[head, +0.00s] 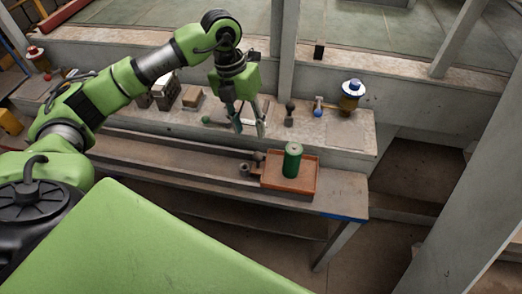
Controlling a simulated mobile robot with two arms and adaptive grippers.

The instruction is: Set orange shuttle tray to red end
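The orange shuttle tray (309,178) rests near the right end of a long low bench (345,192) with a channel. A green can (292,160) stands upright on it. Small dark metal pieces (244,168) sit at the tray's left side. The bench's right end has a blue edge band (343,216). My arm and body hide the bench's left end, and no red marking shows on the bench. My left gripper (249,130) points down, fingers apart and seemingly empty, above and to the left of the tray. My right gripper is out of view.
A raised ledge (345,137) behind the bench holds a blue-capped post (351,96), a small blue-ended tool (318,106), a green ball (205,119) and brown blocks (192,97). A red-capped post (37,58) stands far left. A grey post (455,190) rises at right.

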